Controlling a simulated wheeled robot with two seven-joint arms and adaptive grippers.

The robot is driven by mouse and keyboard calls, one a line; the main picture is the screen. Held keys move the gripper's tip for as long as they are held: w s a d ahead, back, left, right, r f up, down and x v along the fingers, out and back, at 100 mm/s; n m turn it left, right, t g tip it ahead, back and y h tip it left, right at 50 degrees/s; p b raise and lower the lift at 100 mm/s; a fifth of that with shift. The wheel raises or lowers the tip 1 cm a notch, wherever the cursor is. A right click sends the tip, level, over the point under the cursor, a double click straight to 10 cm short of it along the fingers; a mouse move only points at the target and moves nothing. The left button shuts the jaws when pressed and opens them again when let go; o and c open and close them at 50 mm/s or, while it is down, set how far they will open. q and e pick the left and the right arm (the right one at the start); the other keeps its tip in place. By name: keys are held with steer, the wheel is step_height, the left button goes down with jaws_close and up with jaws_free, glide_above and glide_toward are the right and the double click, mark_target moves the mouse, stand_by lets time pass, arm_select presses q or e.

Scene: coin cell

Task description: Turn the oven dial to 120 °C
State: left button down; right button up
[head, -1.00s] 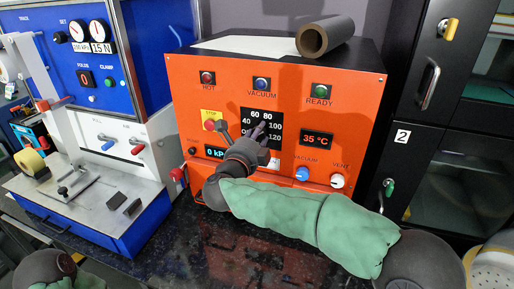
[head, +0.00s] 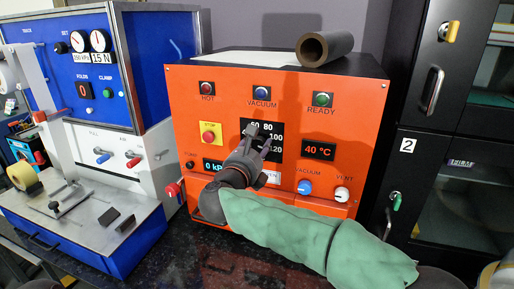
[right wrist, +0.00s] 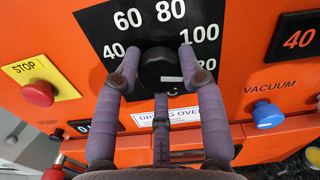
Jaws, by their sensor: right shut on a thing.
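The oven dial (right wrist: 158,72) is a round black knob on a black scale panel (right wrist: 95,22) on the orange oven front (head: 225,105). My right gripper (head: 254,137) is at the dial in the head view and hides most of it. The knob's white mark points right, toward the side where the partly covered 120 (right wrist: 207,65) stands. The red display (head: 319,150) reads 40 °C. My left gripper is out of view.
A red stop button (head: 208,137) on a yellow plate is left of the dial. A blue vacuum knob (head: 305,187) and a white vent knob (head: 342,194) are to its lower right. A dark roll (head: 325,47) lies on the oven. A blue machine (head: 150,55) stands at left.

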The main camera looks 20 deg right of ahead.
steer(key=shift+f+m, duration=0.15)
steer(key=shift+m, duration=0.75)
steer(key=shift+f, duration=0.1)
steer(key=o, duration=1.1)
steer(key=shift+o, duration=0.2)
steer(key=shift+s+a, duration=0.1)
steer(key=shift+s, duration=0.05)
steer(key=v, duration=1.1)
steer(key=shift+s+a, duration=0.2)
steer(key=shift+s, duration=0.05)
